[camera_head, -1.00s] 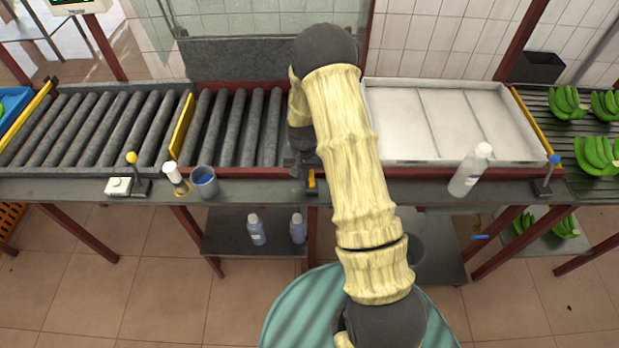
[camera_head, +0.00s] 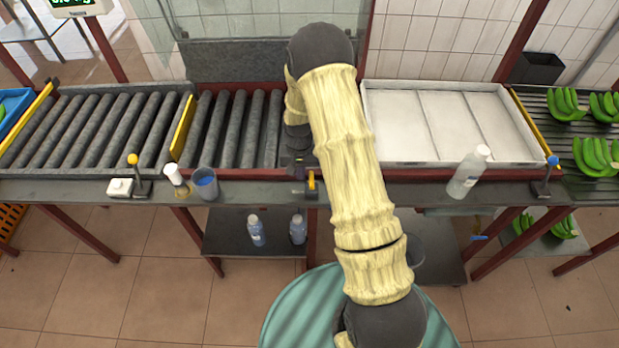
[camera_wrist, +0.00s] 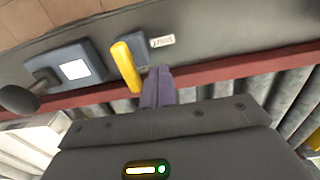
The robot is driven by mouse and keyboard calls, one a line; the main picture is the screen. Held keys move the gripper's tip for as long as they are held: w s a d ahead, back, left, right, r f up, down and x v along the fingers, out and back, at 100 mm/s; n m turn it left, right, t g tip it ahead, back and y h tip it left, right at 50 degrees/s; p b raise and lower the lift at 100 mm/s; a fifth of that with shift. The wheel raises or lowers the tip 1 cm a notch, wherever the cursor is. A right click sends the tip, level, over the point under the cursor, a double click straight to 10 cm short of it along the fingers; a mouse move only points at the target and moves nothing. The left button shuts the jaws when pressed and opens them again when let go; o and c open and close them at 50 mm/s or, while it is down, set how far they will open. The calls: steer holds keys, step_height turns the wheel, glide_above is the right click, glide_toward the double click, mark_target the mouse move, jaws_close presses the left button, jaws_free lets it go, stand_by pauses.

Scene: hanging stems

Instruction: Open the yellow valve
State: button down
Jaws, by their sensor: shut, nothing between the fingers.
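The yellow valve (camera_head: 311,182) is a short yellow lever at the table's front edge, below and just right of my gripper in the head view. In the wrist view the yellow lever (camera_wrist: 126,66) stands tilted beside a blue-grey body with a small white label to its right. My gripper (camera_wrist: 158,82) has its two purple fingers together, empty, with the tips close to the lever's right side. I cannot tell whether they touch it. In the head view my gripper (camera_head: 301,167) is small and dark, partly hidden by my arm.
A white bottle (camera_head: 468,172) and a blue-knobbed lever (camera_head: 552,162) stand right. Behind lie rollers (camera_head: 232,130) and a white tray (camera_head: 440,122). A dark knob (camera_wrist: 20,98) is left of the valve.

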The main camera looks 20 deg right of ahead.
step_height(320, 180, up, 8)
steer(key=p, duration=0.4)
steer(key=shift+f, duration=0.2)
stand_by(0.5)
steer(key=s+a+r+n+t, duration=0.1)
steer(key=s+r+n+t, duration=0.1)
steer(key=s+r, duration=1.6)
steer(key=shift+s+a+r+n+t, duration=0.2)
steer(key=shift+s+n+t, duration=0.1)
steer(key=shift+s+n, duration=0.5)
